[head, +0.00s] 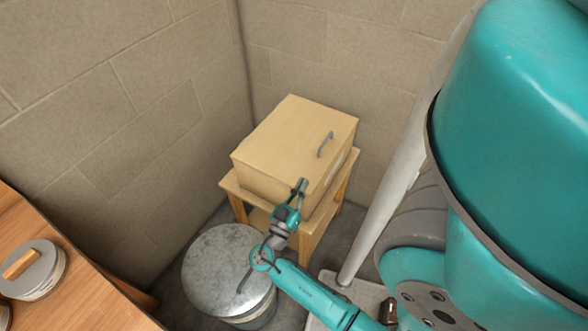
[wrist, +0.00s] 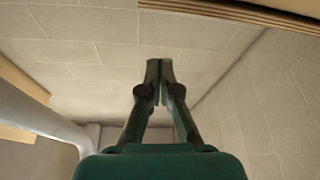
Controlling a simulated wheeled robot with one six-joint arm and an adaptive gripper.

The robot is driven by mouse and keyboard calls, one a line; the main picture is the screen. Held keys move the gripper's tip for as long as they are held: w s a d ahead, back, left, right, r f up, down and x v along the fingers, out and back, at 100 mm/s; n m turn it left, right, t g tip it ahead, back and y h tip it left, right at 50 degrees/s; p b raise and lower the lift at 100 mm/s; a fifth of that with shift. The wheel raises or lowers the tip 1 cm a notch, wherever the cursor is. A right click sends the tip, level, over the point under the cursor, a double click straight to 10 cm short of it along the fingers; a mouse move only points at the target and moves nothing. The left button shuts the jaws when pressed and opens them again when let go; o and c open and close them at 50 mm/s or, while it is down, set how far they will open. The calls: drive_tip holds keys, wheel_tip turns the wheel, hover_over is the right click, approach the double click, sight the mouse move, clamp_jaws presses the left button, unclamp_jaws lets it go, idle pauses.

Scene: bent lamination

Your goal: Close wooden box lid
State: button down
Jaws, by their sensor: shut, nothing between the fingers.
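The wooden box (head: 270,185) is pale and stands on a small wooden stand in the corner of the room. Its lid (head: 285,130) lies over the top and looks down or nearly down. I cannot tell whether a thin gap is left under it. A grey handle (head: 325,145) sits on the lid near its right edge. My gripper (head: 302,184) is shut and empty, at the near edge of the box, below the handle in the picture. Whether it touches the box is unclear. In the wrist view my gripper's fingertips (wrist: 160,66) are together, with only wall behind them.
A round metal-topped drum (head: 225,270) stands left of my forearm, close to the stand (head: 237,204). A wooden counter (head: 85,285) with a lidded tin (head: 38,280) is at lower left. A pale pipe (head: 385,200) rises on the right. Block walls (head: 130,110) close in behind the box.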

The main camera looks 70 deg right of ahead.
wheel_tip(320, 180, down, 6)
drive_tip(key=shift+s+m, duration=0.4)
drive_tip(key=shift+a+f, duration=0.1)
drive_tip(key=shift+f, duration=0.05)
drive_tip(key=shift+a, duration=0.1)
drive_tip(key=v, duration=1.1)
drive_tip(key=shift+w+a+r, duration=0.25)
drive_tip(key=shift+w+a, duration=0.05)
drive_tip(key=shift+w, duration=0.1)
